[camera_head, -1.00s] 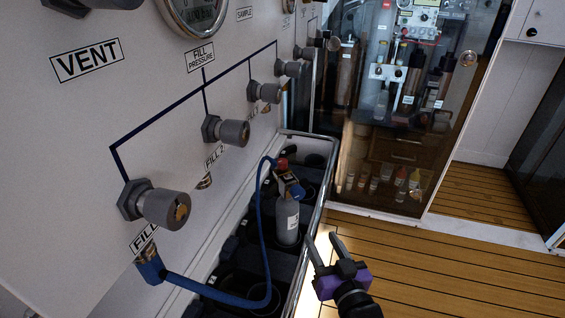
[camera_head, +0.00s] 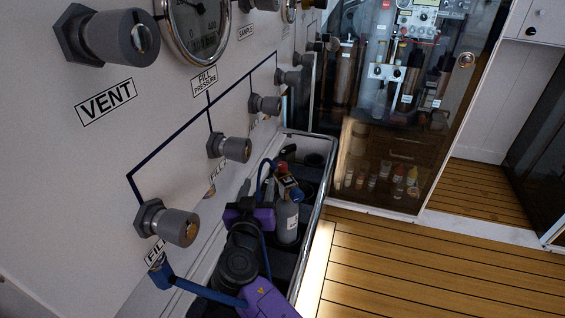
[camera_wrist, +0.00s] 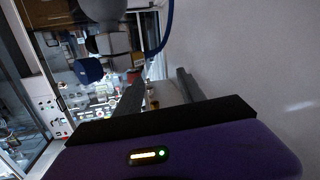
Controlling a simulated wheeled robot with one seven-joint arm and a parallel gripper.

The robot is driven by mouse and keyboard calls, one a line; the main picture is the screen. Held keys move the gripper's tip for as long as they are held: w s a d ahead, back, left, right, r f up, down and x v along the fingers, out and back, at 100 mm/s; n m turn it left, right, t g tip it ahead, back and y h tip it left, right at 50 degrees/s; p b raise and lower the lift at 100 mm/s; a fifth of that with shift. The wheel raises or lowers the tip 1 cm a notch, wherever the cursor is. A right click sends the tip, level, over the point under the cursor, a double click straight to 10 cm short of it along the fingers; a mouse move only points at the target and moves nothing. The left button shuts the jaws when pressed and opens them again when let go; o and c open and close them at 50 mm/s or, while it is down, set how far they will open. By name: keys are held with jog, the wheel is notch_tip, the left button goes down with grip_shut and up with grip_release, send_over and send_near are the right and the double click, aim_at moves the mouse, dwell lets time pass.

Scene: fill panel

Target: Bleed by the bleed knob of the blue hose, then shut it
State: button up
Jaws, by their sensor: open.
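The blue hose (camera_head: 212,292) runs from the lower-left FILL fitting (camera_head: 160,272) into the rack, partly hidden behind my arm, and rises to the head of a grey bottle (camera_head: 287,222). The bottle head has a red part (camera_head: 282,168) and a blue part (camera_head: 296,193); I cannot tell which is the bleed knob. My gripper (camera_head: 256,198) is just left of the bottle, its fingers mostly hidden. In the wrist view the open fingers (camera_wrist: 162,76) show apart, with the blue hose (camera_wrist: 163,30), grey metal fitting (camera_wrist: 115,45) and a blue part (camera_wrist: 88,70) beyond.
The white panel wall (camera_head: 100,180) with several knobs, including the nearest FILL knob (camera_head: 170,226), stands close on the left. A metal rail (camera_head: 318,215) edges the rack. A glass cabinet (camera_head: 395,110) is behind; wooden floor (camera_head: 420,260) on the right is free.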

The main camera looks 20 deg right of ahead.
aim_at(281, 170)
jog(key=shift+w+d+r+m+g+h, duration=0.2)
jog(key=shift+w+d+m+h, duration=0.55)
jog(key=shift+d, duration=0.6)
jog(key=shift+w+d+r+m+g+h, duration=0.15)
jog(key=shift+w+d+m+h, duration=0.35)
jog(key=shift+w+d, duration=0.65)
jog(key=shift+w+d+r+m+g+h, duration=0.1)
jog(key=shift+w+d+m+g+h, duration=0.35)
jog(key=shift+d, duration=1.1)
jog(key=shift+w, duration=0.15)
grip_shut()
